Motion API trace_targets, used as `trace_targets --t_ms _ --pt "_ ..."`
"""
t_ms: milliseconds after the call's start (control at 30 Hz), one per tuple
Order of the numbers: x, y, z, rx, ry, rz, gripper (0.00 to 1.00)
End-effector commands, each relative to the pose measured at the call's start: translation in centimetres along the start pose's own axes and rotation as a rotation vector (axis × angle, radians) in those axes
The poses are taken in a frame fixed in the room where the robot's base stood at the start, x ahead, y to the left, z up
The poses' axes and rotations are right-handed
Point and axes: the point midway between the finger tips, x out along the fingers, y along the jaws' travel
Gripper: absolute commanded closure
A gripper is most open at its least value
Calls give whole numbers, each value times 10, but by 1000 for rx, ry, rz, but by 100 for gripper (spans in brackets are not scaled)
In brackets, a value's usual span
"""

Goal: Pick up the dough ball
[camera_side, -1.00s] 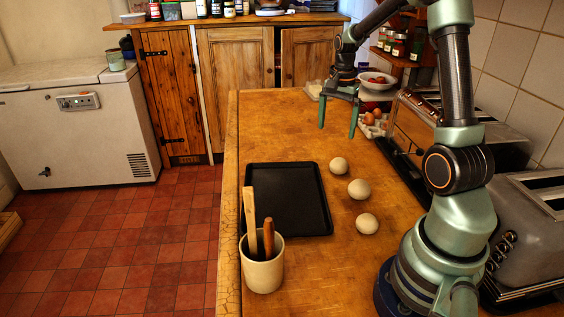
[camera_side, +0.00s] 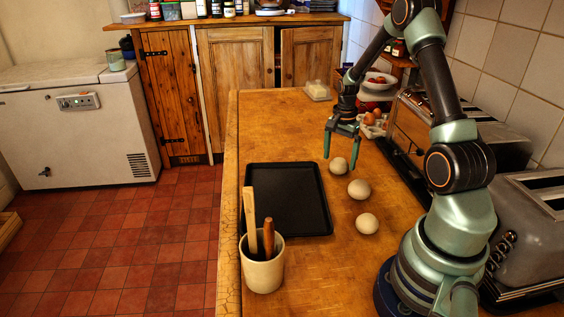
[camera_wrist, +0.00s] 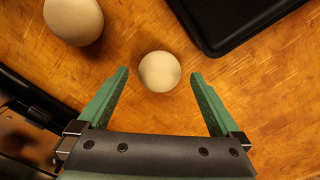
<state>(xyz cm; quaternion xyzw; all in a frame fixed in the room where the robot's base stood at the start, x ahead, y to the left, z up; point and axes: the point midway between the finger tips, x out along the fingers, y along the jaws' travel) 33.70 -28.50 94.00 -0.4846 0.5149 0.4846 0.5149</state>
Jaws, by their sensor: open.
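Three pale dough balls lie in a row on the wooden counter in the side view: a far one (camera_side: 339,165), a middle one (camera_side: 359,189) and a near one (camera_side: 367,223). My gripper (camera_side: 341,162) is open and empty, pointing down above the far ball, with its fingers on either side of it in the picture. In the wrist view, one dough ball (camera_wrist: 159,71) sits centred just ahead of the open fingertips (camera_wrist: 159,74), apart from them. A second ball (camera_wrist: 74,18) shows at the upper left, cut by the frame edge.
A black baking tray (camera_side: 288,222) lies left of the balls, and its corner (camera_wrist: 225,43) shows in the wrist view. A cream crock (camera_side: 263,273) with wooden utensils stands at the near edge. Toasters (camera_side: 535,215) line the right. Eggs and a butter dish (camera_side: 318,92) are behind.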

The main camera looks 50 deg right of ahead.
Motion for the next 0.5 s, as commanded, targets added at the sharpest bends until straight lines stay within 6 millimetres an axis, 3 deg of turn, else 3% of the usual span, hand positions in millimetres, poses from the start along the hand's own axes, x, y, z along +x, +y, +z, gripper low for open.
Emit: trace_targets --t_ms 200,467,500 --pt "24 0 -1 0 -1 1 0" --pt "26 0 -1 0 0 0 0" --pt "26 0 -1 0 0 0 15"
